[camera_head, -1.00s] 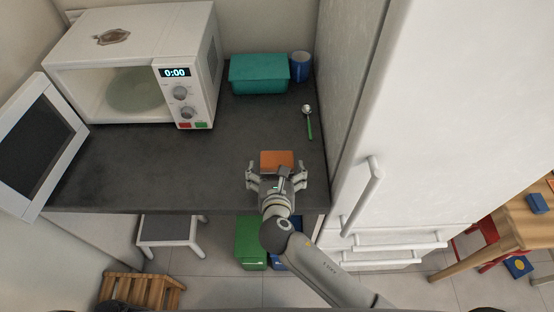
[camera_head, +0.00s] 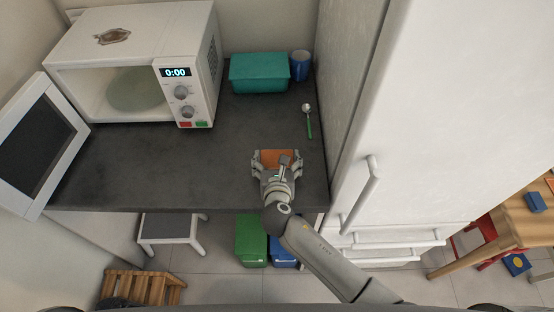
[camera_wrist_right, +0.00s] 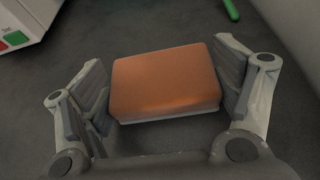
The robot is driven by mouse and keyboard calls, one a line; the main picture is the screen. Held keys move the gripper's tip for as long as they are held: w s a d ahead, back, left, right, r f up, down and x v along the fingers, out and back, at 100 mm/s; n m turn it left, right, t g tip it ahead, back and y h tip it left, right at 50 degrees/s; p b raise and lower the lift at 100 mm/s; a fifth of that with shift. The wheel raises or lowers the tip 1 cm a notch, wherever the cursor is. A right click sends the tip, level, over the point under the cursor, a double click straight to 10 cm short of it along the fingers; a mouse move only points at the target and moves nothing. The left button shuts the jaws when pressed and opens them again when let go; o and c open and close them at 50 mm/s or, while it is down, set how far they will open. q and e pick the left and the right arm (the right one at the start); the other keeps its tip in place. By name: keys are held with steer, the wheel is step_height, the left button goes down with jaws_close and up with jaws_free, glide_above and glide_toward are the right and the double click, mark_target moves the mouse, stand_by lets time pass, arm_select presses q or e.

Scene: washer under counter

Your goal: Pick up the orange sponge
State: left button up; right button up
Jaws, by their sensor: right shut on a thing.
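The orange sponge (camera_head: 279,155) lies on the dark counter near its front edge, left of the fridge. My right gripper (camera_head: 278,161) is around it, with one finger at each of its short ends. In the right wrist view the sponge (camera_wrist_right: 165,82) shows an orange top and a paler lower edge, between the two finger pads of my right gripper (camera_wrist_right: 166,92). The right gripper is shut on the sponge, which appears to be at counter level. The front side of the sponge is partly hidden by the gripper in the head view. My left gripper is not in view.
A white microwave (camera_head: 185,60) with its door open stands at the left. A teal box (camera_head: 258,74), a blue mug (camera_head: 300,65) and a green-handled spoon (camera_head: 308,120) are further back. The white fridge (camera_head: 440,110) borders the counter's right side. The counter's middle is clear.

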steer(key=shift+r, duration=0.1)
steer(key=shift+r, duration=0.5)
steer(key=s+a+r+b, duration=0.2)
steer(key=s+a+r, duration=0.1)
steer(key=s+r, duration=0.8)
steer(key=shift+s+a+r, duration=0.4)
steer(key=shift+s, duration=0.85)
